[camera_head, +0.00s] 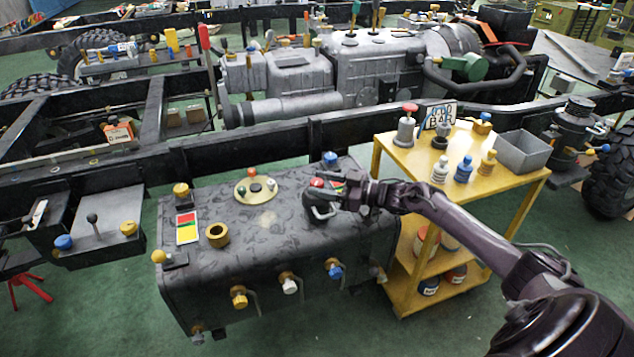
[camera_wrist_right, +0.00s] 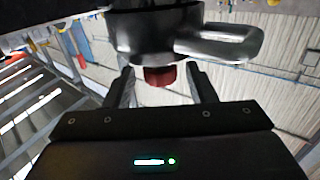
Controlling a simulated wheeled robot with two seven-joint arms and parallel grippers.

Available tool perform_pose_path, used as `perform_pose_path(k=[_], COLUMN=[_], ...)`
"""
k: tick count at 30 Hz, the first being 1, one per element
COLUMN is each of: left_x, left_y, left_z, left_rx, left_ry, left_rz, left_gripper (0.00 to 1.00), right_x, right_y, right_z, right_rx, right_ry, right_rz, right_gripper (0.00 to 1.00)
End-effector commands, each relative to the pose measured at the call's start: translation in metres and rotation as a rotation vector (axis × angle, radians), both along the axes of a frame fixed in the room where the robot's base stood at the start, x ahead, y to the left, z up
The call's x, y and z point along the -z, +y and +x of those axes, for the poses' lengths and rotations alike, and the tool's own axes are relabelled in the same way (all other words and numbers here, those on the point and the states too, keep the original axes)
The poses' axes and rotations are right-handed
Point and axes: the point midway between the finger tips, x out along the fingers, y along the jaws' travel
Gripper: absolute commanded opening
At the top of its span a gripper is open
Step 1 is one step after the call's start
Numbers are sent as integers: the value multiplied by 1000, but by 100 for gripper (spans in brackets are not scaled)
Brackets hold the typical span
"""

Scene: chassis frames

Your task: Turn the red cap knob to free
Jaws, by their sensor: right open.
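The red cap knob (camera_head: 317,182) shows at the right part of the dark tank's top, partly hidden by my right gripper (camera_head: 322,203). In the right wrist view the red knob (camera_wrist_right: 160,76) lies between the two fingers of my right gripper (camera_wrist_right: 160,88), with a gap on each side. The fingers are open and do not visibly touch it. A dark round body (camera_wrist_right: 152,35) with a grey loop handle (camera_wrist_right: 222,43) adjoins the knob in that view. My left gripper is not in view.
The dark tank (camera_head: 280,235) bears a brass nut (camera_head: 217,235), a round cream plate (camera_head: 256,190) and a coloured label (camera_head: 187,228). Several valves line its front. A yellow cart (camera_head: 395,150) with bottles and a grey bin (camera_head: 522,152) stands close at right. A black frame rail runs behind.

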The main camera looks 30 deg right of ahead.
Motion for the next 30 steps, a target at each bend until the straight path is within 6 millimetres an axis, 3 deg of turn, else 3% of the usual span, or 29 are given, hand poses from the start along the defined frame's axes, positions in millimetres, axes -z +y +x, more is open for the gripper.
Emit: perform_pose_path(k=[6, 12, 30], left_x=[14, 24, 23], left_y=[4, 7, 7], left_z=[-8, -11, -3], left_rx=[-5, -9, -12], left_ry=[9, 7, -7], left_rz=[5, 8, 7], left_gripper=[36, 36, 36], right_x=[0, 0, -1], right_y=[-24, -37, -39], right_z=[-29, -45, -47], right_rx=[-1, 0, -1], right_ry=[2, 1, -1], right_rz=[-2, -1, 0], right_gripper=[51, 51, 52])
